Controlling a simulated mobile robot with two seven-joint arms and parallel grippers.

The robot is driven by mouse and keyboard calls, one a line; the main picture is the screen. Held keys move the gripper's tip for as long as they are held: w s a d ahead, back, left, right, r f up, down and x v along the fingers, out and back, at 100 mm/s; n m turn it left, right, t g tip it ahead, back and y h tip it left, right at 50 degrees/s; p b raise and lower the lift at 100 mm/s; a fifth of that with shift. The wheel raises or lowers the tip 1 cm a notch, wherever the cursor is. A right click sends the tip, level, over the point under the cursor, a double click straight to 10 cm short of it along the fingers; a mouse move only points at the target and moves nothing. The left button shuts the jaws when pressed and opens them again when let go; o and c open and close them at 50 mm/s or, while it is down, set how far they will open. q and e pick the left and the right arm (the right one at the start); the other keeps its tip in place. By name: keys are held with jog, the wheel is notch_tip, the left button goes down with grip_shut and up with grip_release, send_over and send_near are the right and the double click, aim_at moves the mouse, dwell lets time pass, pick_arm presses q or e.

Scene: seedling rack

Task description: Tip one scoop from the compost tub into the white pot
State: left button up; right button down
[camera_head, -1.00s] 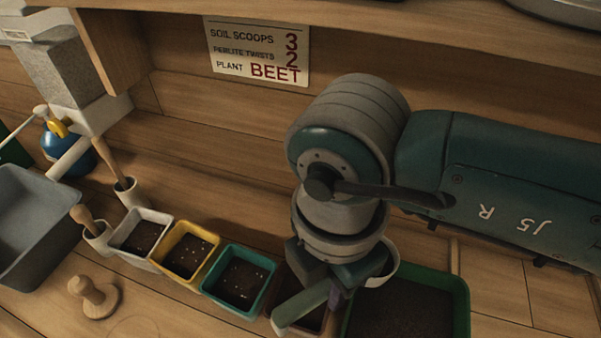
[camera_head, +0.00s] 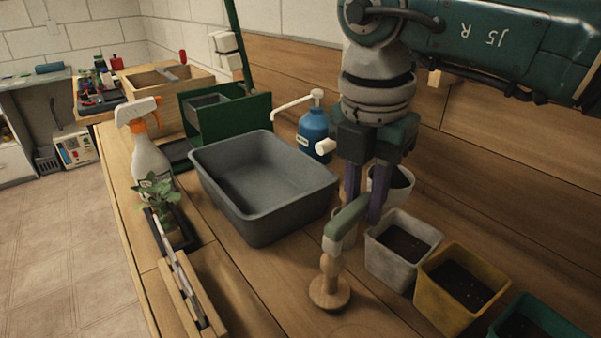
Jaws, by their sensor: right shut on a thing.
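The white pot (camera_head: 403,246) stands on the bench just below and right of my right gripper, with dark soil inside. My right gripper (camera_head: 364,208) hangs above the bench, its purple fingers shut on what looks like the green handle of the scoop (camera_head: 348,216). The handle points down and left. A pale cup shape (camera_head: 404,183) shows beside the right finger; I cannot tell if it is the scoop's bowl or a cup standing behind. Any load is not readable.
A yellow pot (camera_head: 458,290) and a teal pot (camera_head: 535,322) continue the row to the right. A wooden stamper (camera_head: 330,293) stands in front of the gripper. An empty-looking grey tub (camera_head: 262,220), a blue pump bottle (camera_head: 313,135) and a spray bottle (camera_head: 148,155) stand left.

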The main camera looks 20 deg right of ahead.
notch_tip(320, 180, down, 3)
jog(key=shift+d+r+b, duration=0.15)
jog(key=shift+r+b, duration=0.05)
jog(key=shift+b, duration=0.85)
jog(key=shift+s+d+r+y+p, duration=0.15)
jog(key=shift+r+y+p, duration=0.25)
jog(key=shift+p, duration=0.55)
jog(key=shift+s+r+t, duration=0.1)
jog(key=shift+t, duration=0.5)
jog(key=shift+d+t+y, duration=0.15)
jog(key=shift+t+y, duration=0.35)
jog(key=shift+y, duration=0.2)
jog(key=m+t+y+b, duration=0.1)
jog(key=t+y+b, duration=0.1)
jog(key=t+b, duration=0.1)
jog(key=d+r+m+t+y+b, duration=0.1)
jog(key=t+y+b, duration=0.1)
jog(key=b, duration=0.3)
jog(key=s+r+m+t+y+b, duration=0.1)
jog(key=t+y+b, duration=0.1)
jog(key=t+b, duration=0.2)
jog(key=shift+d+t+y, duration=0.3)
jog(key=shift+d+t, duration=0.1)
